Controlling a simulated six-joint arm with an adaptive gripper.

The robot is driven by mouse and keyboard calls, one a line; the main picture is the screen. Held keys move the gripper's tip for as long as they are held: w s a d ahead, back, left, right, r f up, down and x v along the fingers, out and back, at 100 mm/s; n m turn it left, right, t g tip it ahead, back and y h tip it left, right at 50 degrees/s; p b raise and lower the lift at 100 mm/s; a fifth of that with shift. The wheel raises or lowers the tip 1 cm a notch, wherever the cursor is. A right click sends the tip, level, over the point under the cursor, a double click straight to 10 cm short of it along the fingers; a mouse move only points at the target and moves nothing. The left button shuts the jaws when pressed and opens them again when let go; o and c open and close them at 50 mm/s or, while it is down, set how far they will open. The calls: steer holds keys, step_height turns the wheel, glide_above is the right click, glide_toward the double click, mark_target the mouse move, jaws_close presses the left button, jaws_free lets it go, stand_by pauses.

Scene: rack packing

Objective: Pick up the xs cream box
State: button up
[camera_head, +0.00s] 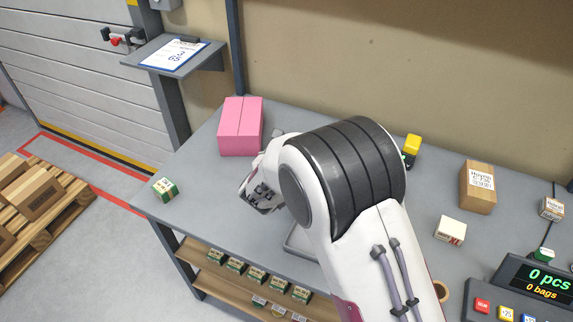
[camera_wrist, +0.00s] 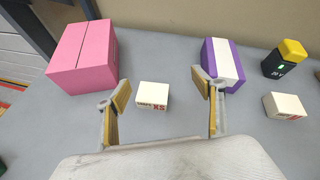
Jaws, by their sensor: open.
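In the wrist view, the small xs cream box (camera_wrist: 153,93) with red "XS" print on its front lies on the grey table, ahead of my gripper (camera_wrist: 162,91). My gripper is open and empty. Its two tan-padded fingers stand wide apart, and the box shows between them, nearer the left finger.
A pink box (camera_wrist: 82,55) stands left of the xs box and a purple-and-white box (camera_wrist: 222,62) right of it. A black-and-yellow device (camera_wrist: 285,60) and another cream box (camera_wrist: 285,106) lie farther right. A brown carton (camera_head: 477,188) stands on the table's right side.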

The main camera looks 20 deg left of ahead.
steer(key=s+f+m, duration=0.1)
steer(key=f, duration=0.1)
steer(key=s+a+f+m+h, duration=0.1)
steer(key=f, duration=0.1)
steer(key=s+f+m+t, duration=0.1)
steer(key=f+m, duration=0.1)
steer(key=f, duration=0.1)
steer(key=shift+a, duration=0.4)
steer(key=shift+x, duration=1.3)
steer(key=shift+w+f, duration=0.1)
steer(key=shift+x, duration=2.45)
steer(key=shift+f, duration=0.1)
steer(key=c, duration=1.2)
